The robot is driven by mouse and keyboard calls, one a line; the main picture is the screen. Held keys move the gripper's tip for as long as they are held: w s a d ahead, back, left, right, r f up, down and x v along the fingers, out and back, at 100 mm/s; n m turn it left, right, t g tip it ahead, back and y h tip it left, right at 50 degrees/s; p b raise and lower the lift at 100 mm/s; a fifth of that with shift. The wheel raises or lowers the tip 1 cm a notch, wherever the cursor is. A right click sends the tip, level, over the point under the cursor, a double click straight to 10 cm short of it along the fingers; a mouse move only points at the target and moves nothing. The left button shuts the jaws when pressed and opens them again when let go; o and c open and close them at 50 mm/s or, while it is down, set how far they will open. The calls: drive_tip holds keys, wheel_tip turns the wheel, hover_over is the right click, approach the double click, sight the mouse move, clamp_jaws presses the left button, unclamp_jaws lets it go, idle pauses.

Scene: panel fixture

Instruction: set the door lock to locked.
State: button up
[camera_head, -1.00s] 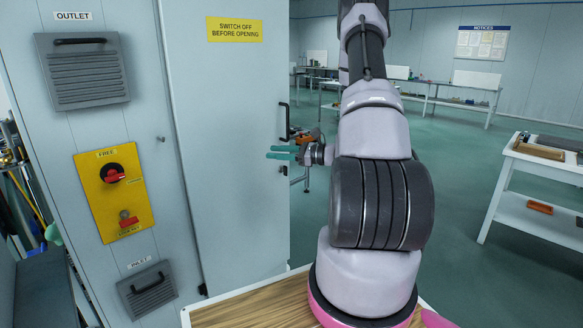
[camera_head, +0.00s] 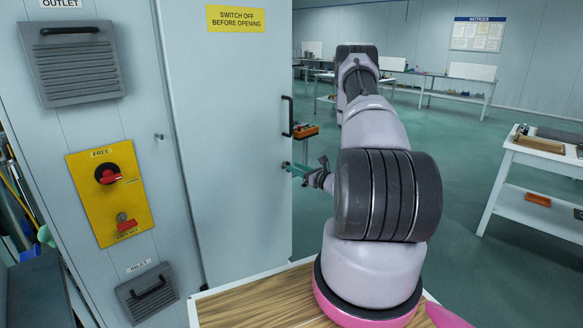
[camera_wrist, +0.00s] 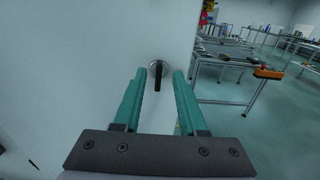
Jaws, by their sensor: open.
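The door lock (camera_wrist: 158,75) shows in the wrist view as a small round plate with a dark, elongated turn piece, which stands about upright in that picture. It sits on the pale door (camera_head: 228,150), near its free edge. My gripper (camera_wrist: 158,78) is open, with its teal fingers on either side of the turn piece and nothing between them gripped. Whether the fingertips reach around the turn piece or stop short of it, I cannot tell. In the head view my gripper (camera_head: 292,168) is at the door's right edge, below the black handle (camera_head: 287,115); the lock is not clear there.
Left of the door is a yellow panel (camera_head: 109,212) with red-and-black switches, between two vents (camera_head: 72,68) (camera_head: 148,292). A wood-topped surface (camera_head: 250,305) lies below the door. A white bench (camera_head: 540,165) stands at right. Green floor between is clear.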

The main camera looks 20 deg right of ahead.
drive_tip(key=shift+x, duration=1.3)
clamp_jaws()
